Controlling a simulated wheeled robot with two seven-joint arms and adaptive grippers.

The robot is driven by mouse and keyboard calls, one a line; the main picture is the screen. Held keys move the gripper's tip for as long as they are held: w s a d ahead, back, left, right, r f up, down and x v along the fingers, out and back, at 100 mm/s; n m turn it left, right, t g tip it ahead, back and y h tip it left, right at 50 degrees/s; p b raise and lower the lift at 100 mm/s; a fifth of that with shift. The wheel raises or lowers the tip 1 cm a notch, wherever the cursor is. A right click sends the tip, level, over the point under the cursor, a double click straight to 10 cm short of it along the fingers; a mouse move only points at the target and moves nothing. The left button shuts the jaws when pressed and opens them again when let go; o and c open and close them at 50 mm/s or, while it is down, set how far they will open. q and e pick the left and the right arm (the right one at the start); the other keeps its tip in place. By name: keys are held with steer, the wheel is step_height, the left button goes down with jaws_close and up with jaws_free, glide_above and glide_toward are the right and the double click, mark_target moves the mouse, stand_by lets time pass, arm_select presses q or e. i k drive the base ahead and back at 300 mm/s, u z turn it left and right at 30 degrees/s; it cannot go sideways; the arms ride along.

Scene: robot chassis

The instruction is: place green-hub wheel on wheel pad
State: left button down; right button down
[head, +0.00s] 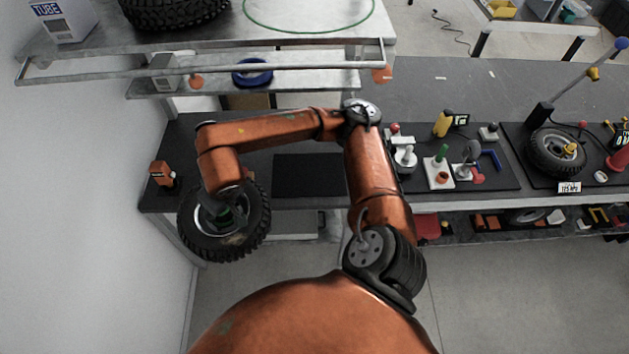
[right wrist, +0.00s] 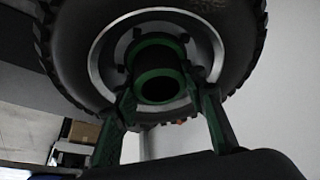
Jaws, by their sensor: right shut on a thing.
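The green-hub wheel (head: 254,225) has a knobby black tyre and hangs in the air at the left, in front of the bench's left end. My right gripper (head: 228,213) is shut on its hub. The right wrist view shows the green hub (right wrist: 158,72) between the two fingers of my right gripper (right wrist: 166,95), with the pale rim around it. A flat, bare black pad (head: 308,174), which looks like the wheel pad, lies on the bench right of the wheel, partly behind my arm. My left gripper is not in view.
An upper shelf with a green ring outline (head: 309,30) and another tyre (head: 175,12) overhangs the bench's back. An orange tool (head: 162,175) stands on the bench's left end. A white wall is at left.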

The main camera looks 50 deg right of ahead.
mark_target(309, 175)
steer(key=k, duration=0.55)
steer(key=z, duration=1.15)
steer(key=i, duration=0.6)
